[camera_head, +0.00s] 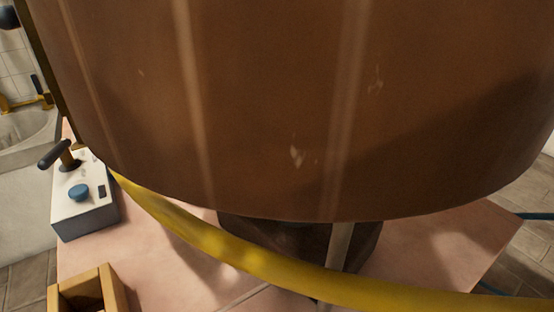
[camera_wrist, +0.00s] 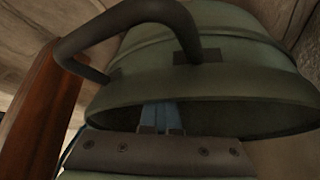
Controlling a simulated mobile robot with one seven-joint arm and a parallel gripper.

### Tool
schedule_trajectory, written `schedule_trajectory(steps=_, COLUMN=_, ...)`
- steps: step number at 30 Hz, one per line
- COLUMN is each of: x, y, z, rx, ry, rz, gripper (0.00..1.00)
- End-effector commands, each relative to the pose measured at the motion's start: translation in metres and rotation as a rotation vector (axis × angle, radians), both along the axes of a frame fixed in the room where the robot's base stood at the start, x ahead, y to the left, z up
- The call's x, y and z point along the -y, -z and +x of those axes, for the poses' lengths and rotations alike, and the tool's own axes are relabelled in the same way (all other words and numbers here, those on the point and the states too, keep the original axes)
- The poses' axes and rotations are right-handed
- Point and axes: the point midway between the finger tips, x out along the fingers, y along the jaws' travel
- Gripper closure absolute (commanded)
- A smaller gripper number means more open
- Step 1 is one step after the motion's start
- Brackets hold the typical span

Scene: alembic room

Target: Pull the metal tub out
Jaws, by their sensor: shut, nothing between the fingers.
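A grey-green metal vessel with a flared rim, which looks like the metal tub (camera_wrist: 130,92), fills the upper middle of the wrist view. A thick dark curved handle (camera_wrist: 125,14) stands out from its side at the upper left. My gripper (camera_wrist: 160,106) comes up from the bottom of the wrist view. Its narrow bluish fingers are together and empty, in front of the dark area below the rim. I cannot tell whether they touch the tub. The handle lies above and left of the fingers, apart from them. Neither tub nor gripper can be made out in the head view.
A large brown cylinder (camera_head: 260,100) blocks most of the head view. A yellow hose (camera_head: 240,255) crosses a pinkish tabletop (camera_head: 165,265). A control box (camera_head: 85,208) and a wooden box (camera_head: 120,285) sit at left. A reddish-brown upright (camera_wrist: 40,115) stands left in the wrist view.

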Motion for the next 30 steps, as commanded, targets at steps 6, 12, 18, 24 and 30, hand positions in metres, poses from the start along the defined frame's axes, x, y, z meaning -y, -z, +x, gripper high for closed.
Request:
schedule_trajectory(steps=6, x=0.004, y=0.005, z=-0.012, rx=-0.014, ry=0.006, rz=0.003, gripper=1.00)
schedule_trajectory(steps=12, x=0.005, y=0.004, z=-0.012, rx=-0.013, ry=0.004, rz=0.003, gripper=1.00)
schedule_trajectory(steps=18, x=-0.001, y=0.005, z=-0.004, rx=-0.013, ry=0.002, rz=0.002, gripper=1.00)
schedule_trajectory(steps=24, x=-0.008, y=0.004, z=0.008, rx=-0.009, ry=0.001, rz=0.002, gripper=1.00)
schedule_trajectory(steps=30, x=-0.012, y=0.002, z=0.016, rx=-0.006, ry=0.001, rz=0.002, gripper=1.00)
